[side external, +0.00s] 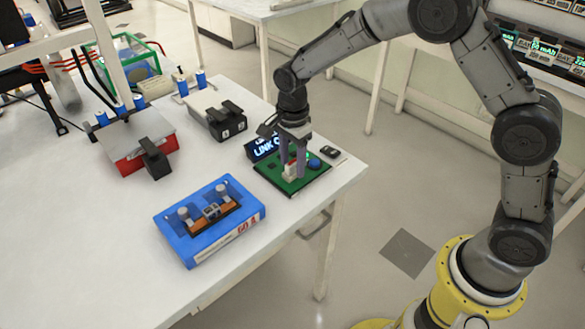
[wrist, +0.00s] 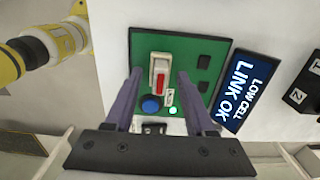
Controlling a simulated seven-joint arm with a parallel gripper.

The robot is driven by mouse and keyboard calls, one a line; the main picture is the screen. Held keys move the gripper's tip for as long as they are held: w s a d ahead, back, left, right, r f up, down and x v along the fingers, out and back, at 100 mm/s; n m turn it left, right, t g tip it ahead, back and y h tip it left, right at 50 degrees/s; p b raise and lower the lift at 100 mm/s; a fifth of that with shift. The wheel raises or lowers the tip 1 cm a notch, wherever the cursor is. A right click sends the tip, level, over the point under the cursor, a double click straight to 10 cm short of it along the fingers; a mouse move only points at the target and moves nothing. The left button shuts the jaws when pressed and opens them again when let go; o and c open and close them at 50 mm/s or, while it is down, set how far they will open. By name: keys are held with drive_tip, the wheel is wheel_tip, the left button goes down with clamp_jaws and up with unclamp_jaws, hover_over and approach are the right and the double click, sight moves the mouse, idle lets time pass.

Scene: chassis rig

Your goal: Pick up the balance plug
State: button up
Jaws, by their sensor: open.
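A white upright piece with a red strip stands on the green board (side external: 312,183); it looks like the balance plug (wrist: 158,83). In the side view this piece (side external: 290,172) is partly hidden by my fingers. My gripper (side external: 293,166) points down over the board. In the wrist view my gripper (wrist: 159,74) is open, with one finger on each side of the white piece. Gaps show between both fingers and the piece there. I cannot tell exactly how high the fingertips are above the board.
A blue button (wrist: 152,104) and a lit green light (wrist: 172,112) sit close by. A display (wrist: 246,90) reads "LOW CELL LINK OK". A blue case (side external: 232,240), a red-sided box (side external: 155,166) and a grey-topped black box (side external: 205,103) stand on the white table (side external: 100,235).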

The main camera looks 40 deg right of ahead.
drive_tip(key=shift+c, duration=0.2)
clamp_jaws()
drive_tip(key=shift+r, duration=0.1)
